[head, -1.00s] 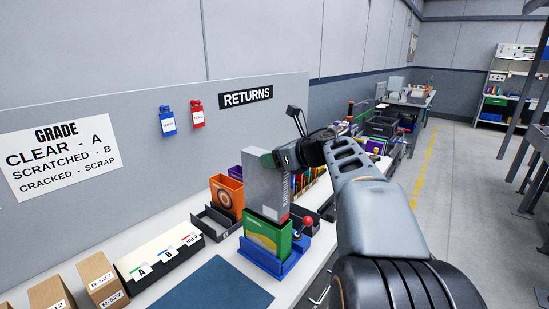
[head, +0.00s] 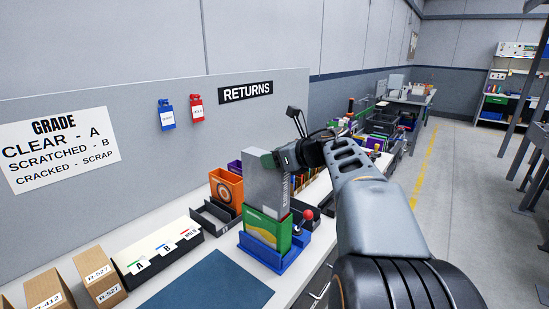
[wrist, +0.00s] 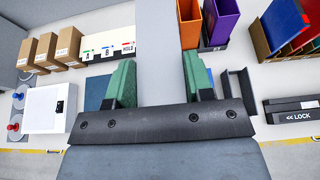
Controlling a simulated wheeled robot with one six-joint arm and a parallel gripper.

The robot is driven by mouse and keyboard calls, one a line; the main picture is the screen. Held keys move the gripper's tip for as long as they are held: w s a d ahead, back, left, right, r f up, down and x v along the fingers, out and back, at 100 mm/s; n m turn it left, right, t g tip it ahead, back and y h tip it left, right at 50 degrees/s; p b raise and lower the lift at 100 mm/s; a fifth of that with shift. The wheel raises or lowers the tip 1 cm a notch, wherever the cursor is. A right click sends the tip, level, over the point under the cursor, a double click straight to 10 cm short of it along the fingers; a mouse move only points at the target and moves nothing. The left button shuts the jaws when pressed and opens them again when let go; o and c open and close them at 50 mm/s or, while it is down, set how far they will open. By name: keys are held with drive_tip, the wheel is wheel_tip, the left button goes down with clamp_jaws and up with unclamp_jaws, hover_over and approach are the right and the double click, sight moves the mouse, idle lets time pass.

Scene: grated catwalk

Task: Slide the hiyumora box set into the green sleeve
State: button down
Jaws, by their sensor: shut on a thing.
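The hiyumora box set is a tall grey box (head: 264,180) with a barcode-like strip on its narrow side. My gripper (head: 281,158) is shut on its upper part. In the wrist view the green-padded fingers (wrist: 160,84) are on either side of the grey box (wrist: 160,45). The green sleeve (head: 267,230) stands upright in a blue holder (head: 272,262) on the bench. The box is upright, with its lower end at the sleeve's mouth and apparently just inside; the front panel hides the bottom edge.
An orange box (head: 226,190) stands in a dark holder behind left. A red-knobbed joystick (head: 307,214) is close to the sleeve's right. A card tray (head: 158,252), brown cartons (head: 100,275) and a blue mat (head: 210,285) lie left and in front.

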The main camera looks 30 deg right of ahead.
sight(275, 204)
drive_tip(key=shift+f+b, duration=6.4)
drive_tip(key=shift+f, duration=1.05)
drive_tip(key=shift+c, duration=2.2)
unclamp_jaws()
drive_tip(key=shift+o, duration=0.4)
drive_tip(key=o, duration=0.3)
drive_tip(key=shift+o, duration=0.2)
